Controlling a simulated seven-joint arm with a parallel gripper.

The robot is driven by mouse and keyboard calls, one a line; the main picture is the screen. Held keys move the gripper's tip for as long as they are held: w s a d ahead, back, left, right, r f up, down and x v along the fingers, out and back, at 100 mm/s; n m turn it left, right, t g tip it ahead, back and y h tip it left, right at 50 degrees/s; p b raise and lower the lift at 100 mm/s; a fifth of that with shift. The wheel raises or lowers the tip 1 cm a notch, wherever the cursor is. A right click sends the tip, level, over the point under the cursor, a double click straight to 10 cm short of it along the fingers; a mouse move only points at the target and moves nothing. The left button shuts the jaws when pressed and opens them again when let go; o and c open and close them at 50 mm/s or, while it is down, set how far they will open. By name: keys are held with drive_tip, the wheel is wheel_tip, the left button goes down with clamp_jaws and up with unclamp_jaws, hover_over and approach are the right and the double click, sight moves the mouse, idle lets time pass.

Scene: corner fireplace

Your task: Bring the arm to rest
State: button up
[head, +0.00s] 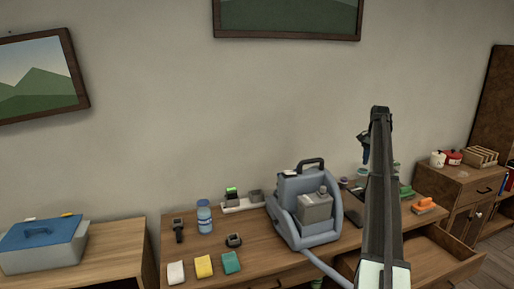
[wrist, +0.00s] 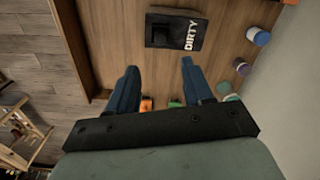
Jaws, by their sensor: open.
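My gripper (wrist: 160,65) is open, with its two blue fingers apart and nothing between them in the wrist view. In the head view my gripper (head: 364,150) shows as a small blue shape at the far end of my raised arm, partly hidden by the arm. It is above the right part of the wooden desk (head: 185,255). A dark item marked DIRTY (wrist: 175,30) lies on the desk beyond the fingertips in the wrist view.
A blue-grey machine (head: 292,225) stands mid-desk, its hose running forward. A drawer (head: 445,262) is open at the right. A blue bottle (head: 204,217) and sponges (head: 203,267) are at the left. An orange-topped item (head: 424,205) lies right of my arm.

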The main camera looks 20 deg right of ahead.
drive_tip(key=s+a+f+g+h, duration=0.1)
drive_tip(key=s+a+f, duration=0.45)
drive_tip(key=f, duration=0.25)
drive_tip(key=s+a+f+n+g, duration=0.1)
drive_tip(key=s+a+f+g, duration=0.1)
drive_tip(key=s+a+f, duration=0.45)
drive_tip(key=s+a+f+g+h, duration=0.1)
drive_tip(key=s+a+f, duration=0.4)
drive_tip(key=f, duration=0.5)
drive_tip(key=s+a+f+n, duration=0.2)
drive_tip(key=s+a+f, duration=0.1)
drive_tip(key=a+f, duration=0.55)
drive_tip(key=s+a+f+n, duration=0.3)
drive_tip(key=s+a+f, duration=0.1)
drive_tip(key=a+f, duration=0.5)
drive_tip(key=s+a+f+n, duration=0.2)
drive_tip(key=s+a+f, duration=0.1)
drive_tip(key=a+f, duration=0.55)
drive_tip(key=s+a+f+n+g, duration=0.1)
drive_tip(key=s+a+f+n, duration=0.1)
drive_tip(key=s+a+f, duration=0.3)
drive_tip(key=s+a+f+n+g+y, duration=0.1)
drive_tip(key=s+a+f, duration=0.4)
drive_tip(key=s, duration=0.8)
drive_tip(key=s+a+f+n+y, duration=0.1)
drive_tip(key=s+a+f+n, duration=0.3)
drive_tip(key=s+a, duration=0.4)
drive_tip(key=shift+s+a+f+g, duration=0.35)
drive_tip(key=shift+s+f+g, duration=0.05)
drive_tip(key=shift+f, duration=0.05)
